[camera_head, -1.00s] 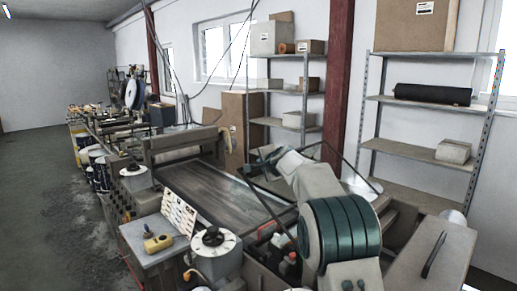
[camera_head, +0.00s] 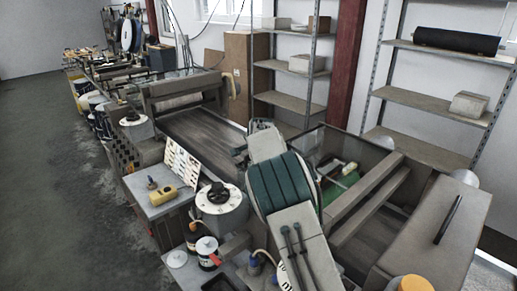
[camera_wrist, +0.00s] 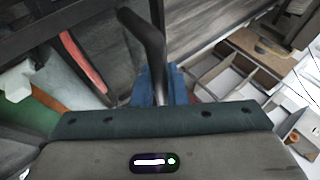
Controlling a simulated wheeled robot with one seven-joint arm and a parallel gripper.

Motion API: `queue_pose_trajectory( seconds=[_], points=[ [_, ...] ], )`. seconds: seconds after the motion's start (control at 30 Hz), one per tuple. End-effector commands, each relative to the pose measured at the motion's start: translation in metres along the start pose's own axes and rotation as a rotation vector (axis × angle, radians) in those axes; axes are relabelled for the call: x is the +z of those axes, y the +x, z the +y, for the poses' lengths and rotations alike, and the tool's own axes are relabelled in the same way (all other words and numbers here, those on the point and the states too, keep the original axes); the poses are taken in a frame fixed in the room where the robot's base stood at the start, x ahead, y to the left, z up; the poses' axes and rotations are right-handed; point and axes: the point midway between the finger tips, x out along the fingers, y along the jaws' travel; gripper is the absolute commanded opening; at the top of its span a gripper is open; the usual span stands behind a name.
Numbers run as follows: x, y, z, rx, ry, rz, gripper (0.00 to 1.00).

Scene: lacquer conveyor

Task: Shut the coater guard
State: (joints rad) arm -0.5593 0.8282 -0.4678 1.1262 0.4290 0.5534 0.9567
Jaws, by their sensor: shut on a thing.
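The coater guard (camera_head: 328,143) is a see-through panel with a thin dark frame, right of my arm over the machine; part is hidden behind my arm. I cannot tell from here how far its lower edge is from the machine. My gripper (camera_head: 241,154) is at the guard's left side, partly hidden by my own wrist. In the wrist view my blue gripper fingers (camera_wrist: 162,86) are shut on a dark bent handle (camera_wrist: 146,38). The guard's dark frame (camera_wrist: 55,22) crosses the upper left there, with green and red parts behind it.
The conveyor belt (camera_head: 205,133) runs away to the back left. A grey cabinet (camera_head: 150,207) with a yellow device (camera_head: 178,196) and a drum with a dial (camera_head: 219,205) stand left of my arm. Metal shelves (camera_head: 440,95) stand behind. The floor (camera_head: 60,190) at left is clear.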

Motion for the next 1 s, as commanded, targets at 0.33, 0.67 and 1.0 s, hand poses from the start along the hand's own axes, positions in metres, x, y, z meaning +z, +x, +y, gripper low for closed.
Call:
queue_pose_trajectory(
  seconds=[0.33, 0.67, 1.0],
  points=[
    [0.009, 0.009, 0.011, 0.03, -0.014, -0.006, 0.0],
    [0.013, 0.009, 0.01, 0.03, -0.017, -0.012, 0.34],
    [0.017, -0.011, 0.007, 0.023, -0.019, -0.014, 0.34]
  ],
)
